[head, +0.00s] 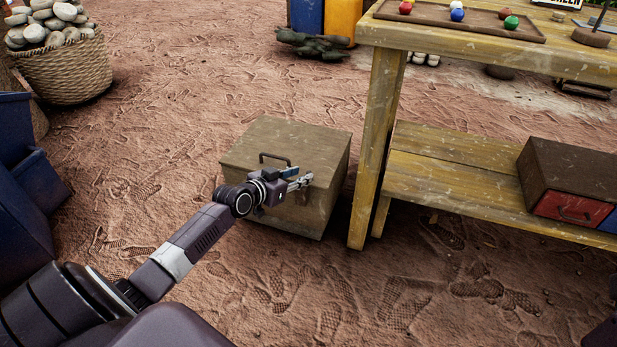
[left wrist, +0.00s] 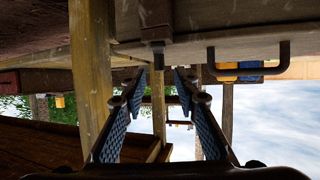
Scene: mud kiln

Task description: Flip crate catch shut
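The crate (head: 285,138) is a worn brown box on the dirt floor, with its lid lying down and a dark handle on top. In the left wrist view, which is upside down, the crate (left wrist: 230,18) fills the top, with its handle (left wrist: 250,68) at the right. A small dark metal catch (left wrist: 156,46) sits at the lid's edge and sticks out past it. My left gripper (head: 301,180) is at the crate's near side, in front of the lid edge. Its fingers (left wrist: 159,80) are apart and empty, with the catch beyond the tips. Contact cannot be told. My right gripper is out of view.
A wooden table (head: 480,48) with a lower shelf (head: 450,180) stands just right of the crate. A box with a red drawer (head: 565,207) sits on the shelf. Blue bins (head: 22,180) stand at the left, a basket of stones (head: 65,72) behind them. Bare dirt lies in front.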

